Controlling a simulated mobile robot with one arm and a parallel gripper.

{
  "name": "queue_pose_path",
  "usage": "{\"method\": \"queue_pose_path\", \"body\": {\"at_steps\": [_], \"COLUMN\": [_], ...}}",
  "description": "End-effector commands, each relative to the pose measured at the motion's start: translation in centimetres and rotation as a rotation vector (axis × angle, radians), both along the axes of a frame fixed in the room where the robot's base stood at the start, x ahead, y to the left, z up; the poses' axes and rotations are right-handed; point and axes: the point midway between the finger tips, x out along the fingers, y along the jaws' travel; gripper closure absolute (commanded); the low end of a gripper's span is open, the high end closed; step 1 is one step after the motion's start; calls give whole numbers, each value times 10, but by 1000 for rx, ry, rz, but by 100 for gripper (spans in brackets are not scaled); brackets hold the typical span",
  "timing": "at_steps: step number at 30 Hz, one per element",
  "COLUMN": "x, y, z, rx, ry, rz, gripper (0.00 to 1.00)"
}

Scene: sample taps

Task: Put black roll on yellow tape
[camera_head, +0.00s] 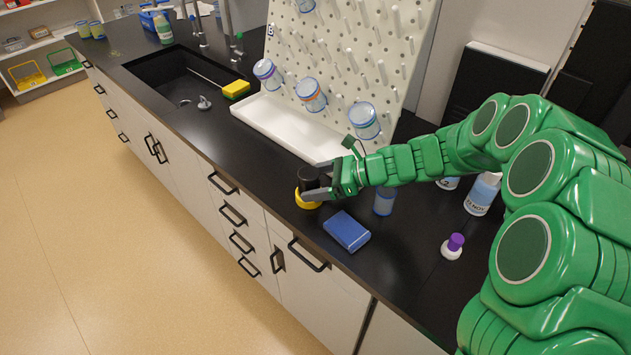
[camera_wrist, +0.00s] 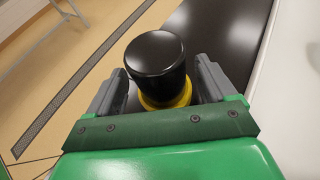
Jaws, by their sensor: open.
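The black roll (camera_head: 308,178) stands upright on the yellow tape (camera_head: 305,202), near the front edge of the black counter. In the wrist view the black roll (camera_wrist: 156,62) sits between my two fingers, with the yellow tape (camera_wrist: 170,100) showing below it. My gripper (camera_head: 318,183) is around the black roll. Its fingers (camera_wrist: 158,85) are open, with a visible gap on the right side of the roll. The tape's far side and most of its top are hidden by the roll.
A blue box (camera_head: 347,231) lies on the counter just in front of my gripper. A clear jar (camera_head: 384,201) stands beneath my arm. A white tray (camera_head: 290,128) and pegboard (camera_head: 345,60) stand behind. A purple-capped bottle (camera_head: 453,246) is to the right. The sink (camera_head: 185,75) is at left.

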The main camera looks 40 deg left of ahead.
Motion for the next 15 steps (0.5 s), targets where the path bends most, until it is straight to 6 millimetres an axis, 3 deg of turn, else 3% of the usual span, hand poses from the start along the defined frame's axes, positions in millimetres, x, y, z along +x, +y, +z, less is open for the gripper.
{"method": "queue_pose_path", "body": {"at_steps": [7, 15], "x": [0, 24], "y": [-1, -31], "z": [6, 20], "rx": [1, 1], "ry": [-1, -3], "rz": [0, -3], "gripper": [16, 16]}}
